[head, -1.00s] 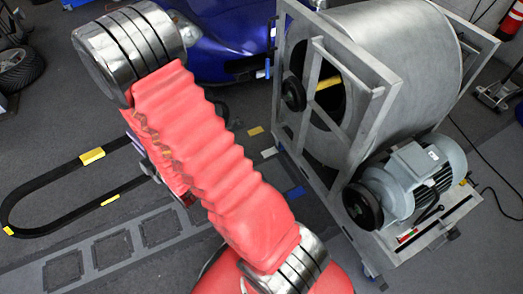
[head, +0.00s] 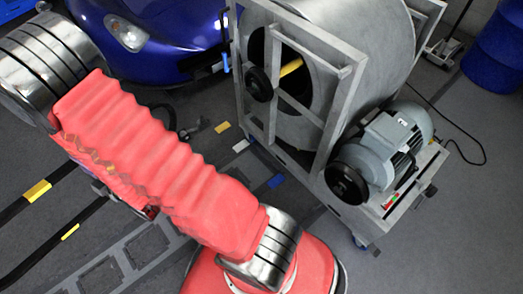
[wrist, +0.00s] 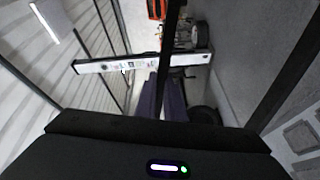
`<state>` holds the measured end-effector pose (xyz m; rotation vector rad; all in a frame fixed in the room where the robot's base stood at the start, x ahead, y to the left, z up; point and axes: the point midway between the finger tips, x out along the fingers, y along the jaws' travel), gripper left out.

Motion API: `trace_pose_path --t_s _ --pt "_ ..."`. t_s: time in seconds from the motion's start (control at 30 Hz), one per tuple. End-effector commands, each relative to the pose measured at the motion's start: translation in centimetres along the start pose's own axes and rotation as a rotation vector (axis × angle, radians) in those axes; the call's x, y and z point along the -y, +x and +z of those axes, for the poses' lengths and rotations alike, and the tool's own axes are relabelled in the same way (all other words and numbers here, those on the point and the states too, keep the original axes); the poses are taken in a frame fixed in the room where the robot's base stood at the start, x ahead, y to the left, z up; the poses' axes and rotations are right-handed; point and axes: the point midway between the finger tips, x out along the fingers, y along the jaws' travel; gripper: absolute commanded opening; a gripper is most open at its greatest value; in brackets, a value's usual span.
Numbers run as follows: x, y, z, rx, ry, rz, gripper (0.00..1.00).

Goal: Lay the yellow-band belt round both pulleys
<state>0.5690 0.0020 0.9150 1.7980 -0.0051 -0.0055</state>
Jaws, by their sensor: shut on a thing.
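The belt (head: 15,208) is a black loop with yellow bands. It hangs at the left of the head view, cut off by the frame edge and partly hidden behind my red-sleeved arm. One pulley (head: 258,83) is the black wheel on the frame in front of the drum. The other pulley (head: 346,184) is the black wheel on the grey motor. Both look bare, and the belt is well to their left. My gripper (wrist: 162,96) shows in the wrist view, its dark purple fingers shut on a black belt strand; in the head view my arm hides most of it.
The grey drum stand (head: 300,105) holds the drum and motor (head: 388,140). A blue car (head: 165,45) stands behind at the upper left. A blue barrel (head: 497,50) is at the upper right. A cable lies right of the motor.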

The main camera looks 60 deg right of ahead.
Motion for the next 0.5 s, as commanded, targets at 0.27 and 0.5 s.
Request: trace_pose_path --t_s 0.27,0.5 --pt "0.3 0.1 1.4 0.042 0.0 0.011 0.0" --pt "1.2 -0.1 6.7 0.189 0.0 0.043 0.0"
